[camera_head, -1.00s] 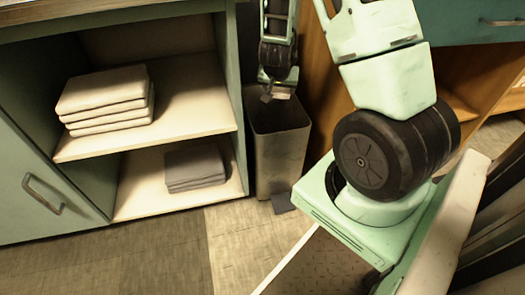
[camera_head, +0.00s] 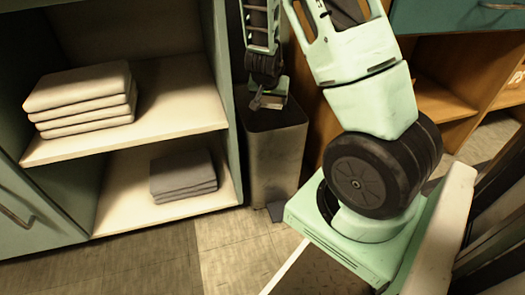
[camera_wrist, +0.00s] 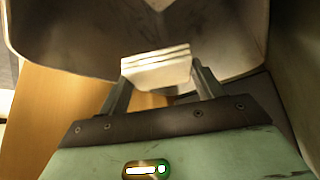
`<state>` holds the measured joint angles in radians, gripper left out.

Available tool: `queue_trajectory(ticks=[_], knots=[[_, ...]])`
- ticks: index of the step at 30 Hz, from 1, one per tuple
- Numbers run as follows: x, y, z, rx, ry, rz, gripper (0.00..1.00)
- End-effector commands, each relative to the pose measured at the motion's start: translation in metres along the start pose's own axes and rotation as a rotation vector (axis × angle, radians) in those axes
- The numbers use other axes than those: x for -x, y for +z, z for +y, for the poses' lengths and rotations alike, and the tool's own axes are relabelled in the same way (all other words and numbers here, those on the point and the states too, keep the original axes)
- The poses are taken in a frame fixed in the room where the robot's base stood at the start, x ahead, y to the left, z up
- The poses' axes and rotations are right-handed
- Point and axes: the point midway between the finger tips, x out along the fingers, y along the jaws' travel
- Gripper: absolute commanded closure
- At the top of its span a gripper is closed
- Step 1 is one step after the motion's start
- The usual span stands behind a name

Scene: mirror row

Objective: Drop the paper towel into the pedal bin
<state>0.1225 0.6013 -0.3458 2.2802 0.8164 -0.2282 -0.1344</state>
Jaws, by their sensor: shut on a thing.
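The paper towel is a folded, pale, layered pad (camera_wrist: 157,68), held between the two fingers of my gripper (camera_wrist: 160,88) in the wrist view. In the head view my gripper (camera_head: 268,100) hangs over the top of the pedal bin, shut on the paper towel, of which only a small part shows. The pedal bin (camera_head: 275,165) is a tall grey metal bin with its top open, and a dark pedal (camera_head: 277,210) at its foot. In the wrist view the bin's rim and inner walls (camera_wrist: 80,40) surround the towel; its exact height against the rim is unclear.
An open green cabinet stands just left of the bin. Its upper shelf (camera_head: 180,95) bears a pile of white folded cloths (camera_head: 82,100); its lower shelf bears grey folded cloths (camera_head: 183,175). A wooden unit (camera_head: 440,105) stands right of the bin. The floor (camera_head: 150,260) in front is clear.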

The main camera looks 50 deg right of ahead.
Motion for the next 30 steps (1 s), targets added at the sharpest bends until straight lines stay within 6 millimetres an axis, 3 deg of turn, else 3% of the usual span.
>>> queue_trajectory(ticks=[8, 9, 11, 22, 30], knots=[[-0.001, 0.001, 0.000, 0.000, 0.000, 0.000, 0.55], [-0.001, 0.001, 0.000, 0.000, 0.000, 0.000, 0.26], [-0.001, 0.001, 0.000, -0.001, 0.000, 0.000, 0.09], [0.004, 0.000, -0.001, 0.000, -0.001, 0.000, 0.09], [0.053, -0.003, -0.001, 0.002, -0.003, 0.000, 0.09]])
